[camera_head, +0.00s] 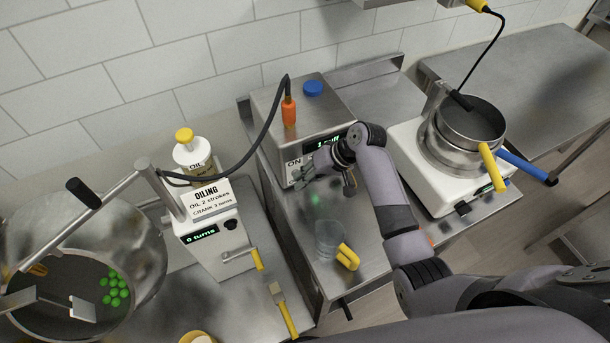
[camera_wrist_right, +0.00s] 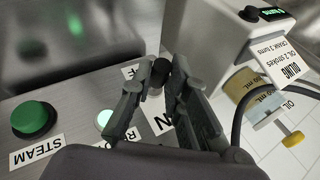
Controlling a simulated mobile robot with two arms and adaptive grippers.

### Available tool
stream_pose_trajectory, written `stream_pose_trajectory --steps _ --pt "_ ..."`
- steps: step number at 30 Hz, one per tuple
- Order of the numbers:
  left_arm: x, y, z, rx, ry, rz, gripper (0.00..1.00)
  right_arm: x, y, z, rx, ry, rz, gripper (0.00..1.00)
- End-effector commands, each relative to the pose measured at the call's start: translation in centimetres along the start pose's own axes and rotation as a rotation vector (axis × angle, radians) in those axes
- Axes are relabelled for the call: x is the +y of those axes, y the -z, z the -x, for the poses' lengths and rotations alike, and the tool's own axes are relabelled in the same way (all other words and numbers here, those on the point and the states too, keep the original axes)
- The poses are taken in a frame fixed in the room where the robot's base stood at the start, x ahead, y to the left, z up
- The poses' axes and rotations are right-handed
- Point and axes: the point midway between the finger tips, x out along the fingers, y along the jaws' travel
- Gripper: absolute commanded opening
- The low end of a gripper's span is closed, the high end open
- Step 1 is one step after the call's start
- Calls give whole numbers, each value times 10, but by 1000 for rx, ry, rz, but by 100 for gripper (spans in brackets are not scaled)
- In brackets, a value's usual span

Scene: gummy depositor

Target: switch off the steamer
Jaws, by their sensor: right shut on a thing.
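The steamer (camera_head: 272,98) is a steel box against the tiled wall. It has a blue cap on top, an orange-handled hose and a small green display on its front. My right gripper (camera_head: 308,174) is at its front, beside the "ON" label (camera_head: 293,172). In the right wrist view my gripper (camera_wrist_right: 165,75) is closed on a small dark switch knob (camera_wrist_right: 158,72) between the partly covered ON and OFF labels. A green steam button (camera_wrist_right: 32,118) and a lit pale-green lamp (camera_wrist_right: 104,120) are beside it. My fingers hide most of the switch. My left gripper is not in view.
A clear cup with a yellow handle (camera_head: 346,256) stands below the steamer's front. The white oiling machine (camera_head: 214,243) is on the left, by a drum with green gummies. A pot on a white base (camera_head: 420,160) stands right of my arm.

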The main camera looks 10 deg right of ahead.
Motion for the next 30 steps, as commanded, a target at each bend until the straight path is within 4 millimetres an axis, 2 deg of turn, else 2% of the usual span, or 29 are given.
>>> stream_pose_trajectory --steps 8,21,30 --pt "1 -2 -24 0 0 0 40 13 -10 -13 211 65 124 0" --pt "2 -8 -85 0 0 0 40 21 -14 -27 470 151 276 0" --pt "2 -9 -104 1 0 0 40 21 -13 -28 544 175 319 0"
